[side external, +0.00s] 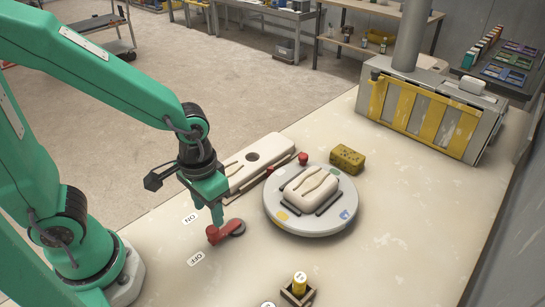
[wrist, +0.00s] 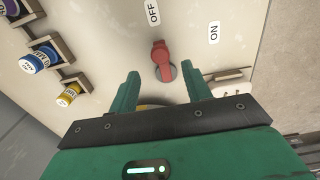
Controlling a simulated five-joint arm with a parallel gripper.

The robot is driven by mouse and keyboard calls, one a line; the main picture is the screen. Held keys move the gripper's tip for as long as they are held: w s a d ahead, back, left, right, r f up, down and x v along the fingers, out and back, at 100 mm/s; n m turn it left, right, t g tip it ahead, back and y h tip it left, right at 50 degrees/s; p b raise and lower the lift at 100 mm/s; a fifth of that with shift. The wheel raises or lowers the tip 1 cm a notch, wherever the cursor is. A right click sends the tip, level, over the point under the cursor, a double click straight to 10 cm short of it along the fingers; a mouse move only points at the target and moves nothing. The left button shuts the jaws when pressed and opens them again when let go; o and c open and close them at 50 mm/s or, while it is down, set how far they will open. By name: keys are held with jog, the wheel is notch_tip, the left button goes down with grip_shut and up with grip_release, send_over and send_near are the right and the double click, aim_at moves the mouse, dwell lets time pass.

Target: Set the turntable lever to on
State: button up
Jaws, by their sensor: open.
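The red turntable lever (side external: 222,233) lies on the pale table, its round pivot on the right and its handle pointing left. In the wrist view the lever (wrist: 161,58) points towards the OFF label (wrist: 153,12); the ON label (wrist: 213,33) is to its right. Both the ON label (side external: 190,218) and OFF label (side external: 195,259) also show in the side view. The grey turntable (side external: 293,222) carries a cream block to the lever's right. My gripper (side external: 218,213) is open and empty, just above the lever; in the wrist view the lever lies between and beyond the fingertips. I cannot tell whether they touch it.
A cream slab (side external: 258,158) lies behind my gripper, with a red knob (side external: 303,158) near it. A yellow sponge (side external: 347,158) sits behind the turntable. A grey-yellow unit (side external: 420,110) stands at the back right.

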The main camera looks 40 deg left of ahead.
aim_at(212, 229)
jog(key=shift+f, duration=3.75)
grip_shut()
